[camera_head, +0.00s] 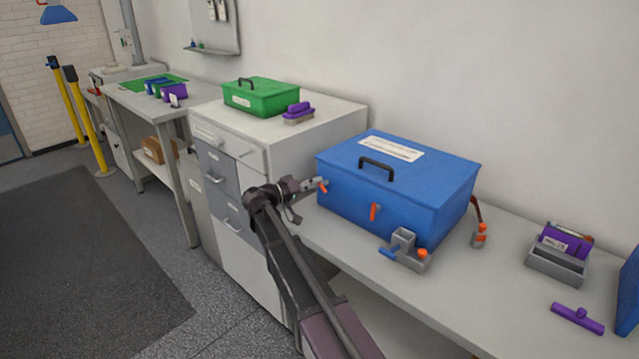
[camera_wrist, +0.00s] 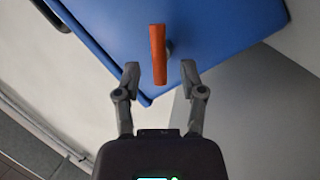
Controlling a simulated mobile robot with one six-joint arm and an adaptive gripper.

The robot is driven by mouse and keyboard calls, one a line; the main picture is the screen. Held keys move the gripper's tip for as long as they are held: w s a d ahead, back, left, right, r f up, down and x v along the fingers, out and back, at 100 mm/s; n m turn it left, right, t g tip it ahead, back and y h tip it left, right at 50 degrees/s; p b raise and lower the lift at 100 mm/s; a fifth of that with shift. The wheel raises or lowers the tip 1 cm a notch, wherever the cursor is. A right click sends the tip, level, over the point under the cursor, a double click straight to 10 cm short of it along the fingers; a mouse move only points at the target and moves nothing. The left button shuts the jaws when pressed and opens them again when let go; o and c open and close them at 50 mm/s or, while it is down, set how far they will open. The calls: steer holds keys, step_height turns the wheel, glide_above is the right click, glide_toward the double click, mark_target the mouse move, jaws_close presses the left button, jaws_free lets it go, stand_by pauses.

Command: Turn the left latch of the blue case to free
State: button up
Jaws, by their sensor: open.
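The blue case (camera_head: 395,185) stands closed on the bench, with a black handle (camera_head: 377,165) and a white label on its lid. Its left latch (camera_head: 323,187) is a small orange lever on the front face, partly hidden by my gripper. My gripper (camera_head: 314,184) is at the left end of that face. In the wrist view the orange left latch (camera_wrist: 158,55) runs up and down the picture, on the blue case (camera_wrist: 215,30). My gripper (camera_wrist: 160,75) is open there, its fingertips on either side of the latch's lower end, with visible gaps. A second orange latch (camera_head: 375,211) hangs upright farther right.
A grey holder (camera_head: 405,243) with blue and orange parts stands close before the case. An orange-topped item (camera_head: 480,236), a grey tray with a purple block (camera_head: 562,253) and a purple tool (camera_head: 577,318) lie right. A drawer cabinet (camera_head: 230,190) bearing a green case (camera_head: 260,97) stands left.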

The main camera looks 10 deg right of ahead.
steer(key=shift+w+d, duration=0.2)
steer(key=shift+d, duration=0.5)
jaws_close()
steer(key=shift+f+n+b, duration=0.15)
steer(key=shift+n+b, duration=0.15)
steer(key=n+h+b, duration=0.1)
steer(key=n+b, duration=0.1)
steer(key=n, duration=0.1)
steer(key=shift+w+f, duration=0.1)
steer(key=shift+f, duration=0.1)
steer(key=shift+n+t+h+b, duration=0.3)
steer(key=shift+n+t+b, duration=0.5)
steer(key=shift+n, duration=1.2)
steer(key=shift+a, duration=0.1)
steer(key=shift+w, duration=0.1)
jaws_free()
